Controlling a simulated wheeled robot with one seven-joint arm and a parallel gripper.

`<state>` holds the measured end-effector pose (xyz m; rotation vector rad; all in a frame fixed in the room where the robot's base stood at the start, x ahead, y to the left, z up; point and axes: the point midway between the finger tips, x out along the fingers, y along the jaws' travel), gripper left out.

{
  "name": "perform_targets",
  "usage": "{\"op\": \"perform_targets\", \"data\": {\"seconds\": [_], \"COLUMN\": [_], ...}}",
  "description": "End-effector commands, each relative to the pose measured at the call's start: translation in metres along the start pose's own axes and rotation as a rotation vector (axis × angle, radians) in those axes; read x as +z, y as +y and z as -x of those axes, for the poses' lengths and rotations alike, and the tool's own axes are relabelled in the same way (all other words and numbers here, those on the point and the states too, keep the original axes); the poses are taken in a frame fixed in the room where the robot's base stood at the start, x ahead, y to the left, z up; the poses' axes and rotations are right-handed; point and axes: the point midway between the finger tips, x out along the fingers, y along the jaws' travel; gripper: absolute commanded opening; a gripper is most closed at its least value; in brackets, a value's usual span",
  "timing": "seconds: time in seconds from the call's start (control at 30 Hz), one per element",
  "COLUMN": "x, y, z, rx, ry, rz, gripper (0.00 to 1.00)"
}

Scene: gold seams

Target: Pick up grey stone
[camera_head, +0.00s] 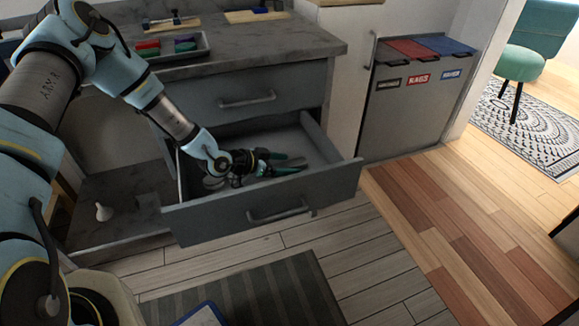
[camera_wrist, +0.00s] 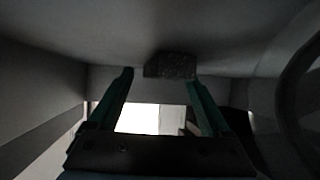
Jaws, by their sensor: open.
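A dark grey, speckled, blocky stone (camera_wrist: 171,66) shows in the wrist view at the far side of the drawer's inside, just beyond the fingertips. It lies between their lines, nearer the right finger. My gripper (camera_wrist: 160,79) is open with nothing between its green fingers. In the head view my gripper (camera_head: 303,163) is low inside the open drawer (camera_head: 270,204), its fingers pointing right. I cannot make out the stone in the head view. Whether a fingertip touches the stone is unclear.
The drawer's front and side walls stand close around my gripper. A dark rounded thing (camera_wrist: 302,90) is at the right of the wrist view. Above are a closed drawer (camera_head: 245,99) and the countertop (camera_head: 260,45) with a tray (camera_head: 178,53). Labelled bins (camera_head: 418,85) stand at the right.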

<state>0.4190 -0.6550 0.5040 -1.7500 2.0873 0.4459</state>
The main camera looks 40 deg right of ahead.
Motion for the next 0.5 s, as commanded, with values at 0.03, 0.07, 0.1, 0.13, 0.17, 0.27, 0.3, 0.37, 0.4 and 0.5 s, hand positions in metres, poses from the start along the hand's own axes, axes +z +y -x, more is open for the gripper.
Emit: {"op": "perform_targets", "data": {"seconds": [0.03,0.07,0.1,0.13,0.17,0.27,0.3,0.37,0.4,0.5], "x": [0.0,0.0,0.0,0.0001,0.0,0.0001,0.0001,0.0001,0.0002,0.0002], "y": [0.0,0.0,0.0,0.0,0.0,0.0,0.0,0.0,0.0,0.0001], "z": [0.0002,0.0002,0.0002,0.0003,0.0003,0.0004,0.0004,0.0004,0.0004,0.0004], "rx": [0.0,0.0,0.0,0.0,0.0,0.0,0.0,0.0,0.0,0.0], "ry": [0.0,0.0,0.0,0.0,0.0,0.0,0.0,0.0,0.0,-0.001], "rz": [0.0,0.0,0.0,0.0,0.0,0.0,0.0,0.0,0.0,0.001], "gripper": [0.82,0.82,0.78,0.74,0.71,0.6,0.55,0.49,0.44,0.33]}}
